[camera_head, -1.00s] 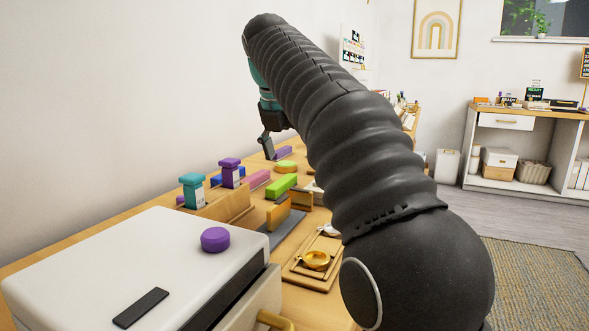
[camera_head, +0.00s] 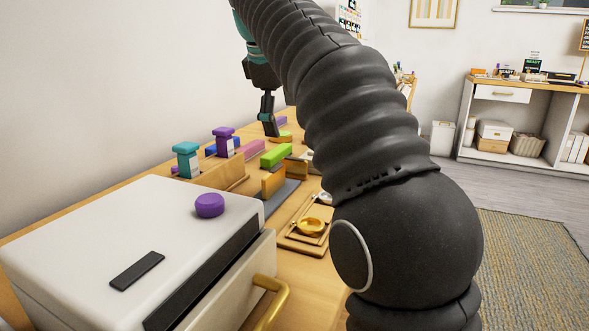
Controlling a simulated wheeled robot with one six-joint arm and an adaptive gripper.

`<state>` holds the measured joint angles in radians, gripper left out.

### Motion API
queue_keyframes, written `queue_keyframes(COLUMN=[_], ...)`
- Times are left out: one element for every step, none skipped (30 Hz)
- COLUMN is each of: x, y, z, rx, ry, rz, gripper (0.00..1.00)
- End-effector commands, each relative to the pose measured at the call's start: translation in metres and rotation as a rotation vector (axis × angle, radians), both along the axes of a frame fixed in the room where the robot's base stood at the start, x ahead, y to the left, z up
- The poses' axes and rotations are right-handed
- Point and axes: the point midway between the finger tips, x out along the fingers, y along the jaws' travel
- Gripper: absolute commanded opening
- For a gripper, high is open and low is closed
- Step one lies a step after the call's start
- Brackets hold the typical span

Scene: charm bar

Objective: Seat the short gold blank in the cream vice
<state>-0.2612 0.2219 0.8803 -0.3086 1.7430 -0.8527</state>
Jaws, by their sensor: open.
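My gripper (camera_head: 268,126) points down over the far part of the wooden bench, just left of a yellow piece it partly overlaps in the picture. Its fingers show edge-on, with nothing visible between them. A gold-orange block (camera_head: 272,183) stands by a grey mat (camera_head: 283,196) nearer to me; I cannot tell whether it is the short gold blank. A small gold dish (camera_head: 311,226) sits on a wooden tray (camera_head: 296,241). I cannot make out the cream vice; my arm hides part of the bench.
A green block (camera_head: 276,155), pink block (camera_head: 251,148), purple stamp (camera_head: 223,142) and teal stamp (camera_head: 186,160) stand left of my arm. A white box (camera_head: 110,235) with a purple knob (camera_head: 209,205) fills the near left. A wall bounds the left side.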

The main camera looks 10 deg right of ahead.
Motion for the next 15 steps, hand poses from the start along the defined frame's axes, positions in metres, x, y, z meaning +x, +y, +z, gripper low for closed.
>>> queue_keyframes(x=[-0.0003,-0.0004,-0.0004,-0.0005,-0.0005,-0.0006,-0.0006,-0.0007,-0.0008,-0.0008,-0.0009,-0.0009,-0.001,-0.0009,-0.001], y=[-0.0001,-0.0001,-0.0002,-0.0003,-0.0004,-0.0005,-0.0006,-0.0008,-0.0009,-0.001,-0.0011,-0.0013,-0.0014,-0.0015,-0.0016], z=[0.0005,0.0006,0.0008,0.001,0.0011,0.0013,0.0014,0.0015,0.0016,0.0017,0.0018,0.0018,0.0019,0.002,0.002], rx=[0.033,0.055,0.082,0.104,0.125,0.154,0.175,0.197,0.226,0.247,0.268,0.297,0.318,0.34,0.367], ry=[-0.023,-0.037,-0.056,-0.07,-0.084,-0.103,-0.118,-0.132,-0.152,-0.165,-0.18,-0.199,-0.214,-0.228,-0.247], rz=[-0.091,-0.149,-0.227,-0.286,-0.344,-0.423,-0.482,-0.54,-0.619,-0.678,-0.736,-0.814,-0.873,-0.931,-1.006], gripper=[0.94,0.94,0.94,0.94,0.94,0.94,0.94,0.94,0.94,0.94,0.94,0.94,0.94,0.94,0.94])
